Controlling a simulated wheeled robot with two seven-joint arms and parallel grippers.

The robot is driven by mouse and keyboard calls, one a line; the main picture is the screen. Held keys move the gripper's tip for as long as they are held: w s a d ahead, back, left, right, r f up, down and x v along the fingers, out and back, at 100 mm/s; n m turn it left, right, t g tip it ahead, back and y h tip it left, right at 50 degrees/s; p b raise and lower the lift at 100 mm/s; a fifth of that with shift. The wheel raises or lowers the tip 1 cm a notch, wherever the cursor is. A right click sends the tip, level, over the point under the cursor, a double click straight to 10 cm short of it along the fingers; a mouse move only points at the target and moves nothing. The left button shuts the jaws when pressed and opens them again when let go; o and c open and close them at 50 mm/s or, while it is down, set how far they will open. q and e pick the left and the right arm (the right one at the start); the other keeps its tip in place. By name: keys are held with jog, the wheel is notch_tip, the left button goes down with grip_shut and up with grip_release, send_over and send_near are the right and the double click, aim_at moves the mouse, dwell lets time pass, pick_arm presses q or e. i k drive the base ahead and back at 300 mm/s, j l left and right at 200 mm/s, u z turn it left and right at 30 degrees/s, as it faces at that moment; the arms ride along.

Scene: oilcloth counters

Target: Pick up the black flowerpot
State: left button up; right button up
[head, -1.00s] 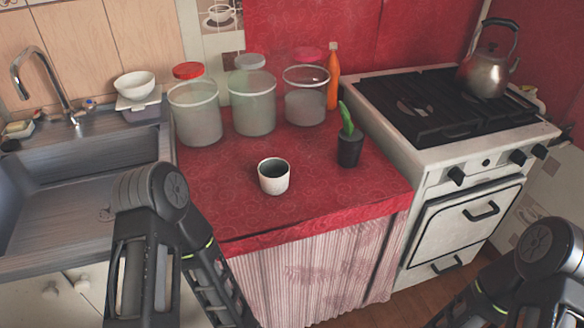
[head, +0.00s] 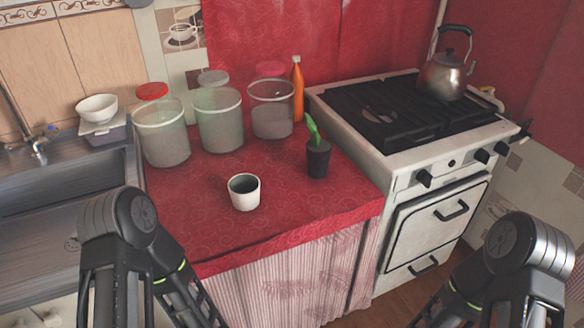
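The black flowerpot (head: 318,162) stands upright on the red oilcloth counter (head: 290,205), near its right side beside the stove. A green cactus-like plant (head: 312,129) rises from it. My left and right arms show at the bottom left and bottom right, but both grippers are outside the frame. Nothing of mine touches the pot.
A white cup (head: 244,192) stands left of the pot, nearer the front edge. Several glass jars (head: 219,122) and an orange bottle (head: 297,92) stand behind. The stove (head: 400,120) with a kettle (head: 446,75) is at right, the sink (head: 60,200) at left.

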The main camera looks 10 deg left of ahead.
aim_at(319, 151)
jog(key=i+l+z, duration=0.2)
jog(key=z, duration=0.3)
jog(key=i+l+z, duration=0.25)
jog(key=z, duration=0.25)
jog(key=i+l+z, duration=0.2)
jog(key=z, duration=0.25)
jog(key=i, duration=0.1)
